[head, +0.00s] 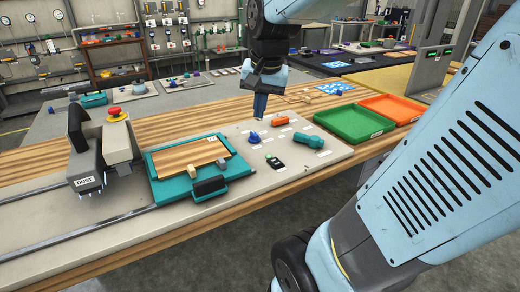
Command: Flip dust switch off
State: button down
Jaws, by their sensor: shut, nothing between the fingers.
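In the head view, a grey and black machine (88,150) on the left of the bench carries a label reading "DUST" (84,182). A round red button (118,113) on a yellow base sits on top of the machine. I cannot make out a separate switch lever or its position. My gripper (260,114) points down, shut and empty, above the back edge of a grey board, well to the right of the machine. It appears to touch nothing.
A teal tray with a wooden panel (193,157) lies between machine and board. The grey board (325,157) holds a blue knob-like piece (254,137), a teal piece (307,142) and other small parts. Green (355,124) and orange (393,108) bins stand right.

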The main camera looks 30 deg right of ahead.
jog(key=w+d+f+m+g, duration=0.2)
jog(key=w+d+f+m, duration=0.2)
jog(key=w+d+m, duration=0.2)
jog(key=m+g, duration=0.2)
jog(key=m, duration=0.3)
send_over(276, 164)
jog(key=w, duration=0.2)
notch_tip(276, 164, down, 6)
jog(key=shift+w+r, duration=0.15)
jog(key=shift+r, duration=0.05)
jog(key=f, duration=0.4)
jog(key=s+f, duration=0.1)
jog(key=f, duration=0.9)
jog(key=shift+s, duration=0.35)
jog(key=shift+s+f, duration=0.3)
jog(key=shift+s, duration=0.05)
jog(key=shift+w, duration=0.15)
